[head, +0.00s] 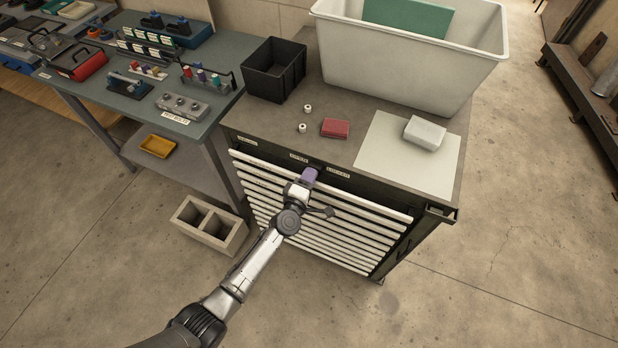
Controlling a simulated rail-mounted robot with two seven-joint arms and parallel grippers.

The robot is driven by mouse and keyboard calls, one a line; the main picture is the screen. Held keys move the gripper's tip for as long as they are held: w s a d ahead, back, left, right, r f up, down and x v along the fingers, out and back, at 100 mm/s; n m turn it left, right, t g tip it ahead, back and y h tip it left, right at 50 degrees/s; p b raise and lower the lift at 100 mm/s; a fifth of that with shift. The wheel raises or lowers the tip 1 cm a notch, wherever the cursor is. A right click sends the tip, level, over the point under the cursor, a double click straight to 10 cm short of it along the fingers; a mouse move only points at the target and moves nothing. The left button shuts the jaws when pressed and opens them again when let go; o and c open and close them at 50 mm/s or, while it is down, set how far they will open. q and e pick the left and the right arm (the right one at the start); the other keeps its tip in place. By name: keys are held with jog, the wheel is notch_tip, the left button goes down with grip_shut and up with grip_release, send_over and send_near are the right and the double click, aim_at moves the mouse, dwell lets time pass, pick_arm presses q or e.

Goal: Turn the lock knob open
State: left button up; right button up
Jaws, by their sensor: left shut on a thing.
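A dark tool cabinet (250,137) with several white drawer fronts (340,222) stands in the middle of the head view. Two small labels sit on the strip above the drawers, one on the left (298,157) and one on the right (338,172). My left gripper (310,175) is at that strip, between the labels, shut on the lock knob. The knob is almost wholly hidden behind the gripper, so I cannot tell which way it points. My right gripper is not in view.
On the cabinet top are a black bin (274,75), a large white tub (400,65), a red block (336,128), a white block (425,133) on a pale sheet (385,160) and two small white pieces. A workbench (215,60) adjoins at left. A concrete block (210,222) lies on the floor.

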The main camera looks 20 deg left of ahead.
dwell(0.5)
pick_arm(q)
jog(key=o, duration=0.7)
jog(key=shift+c, duration=0.2)
jog(key=shift+r, duration=0.15)
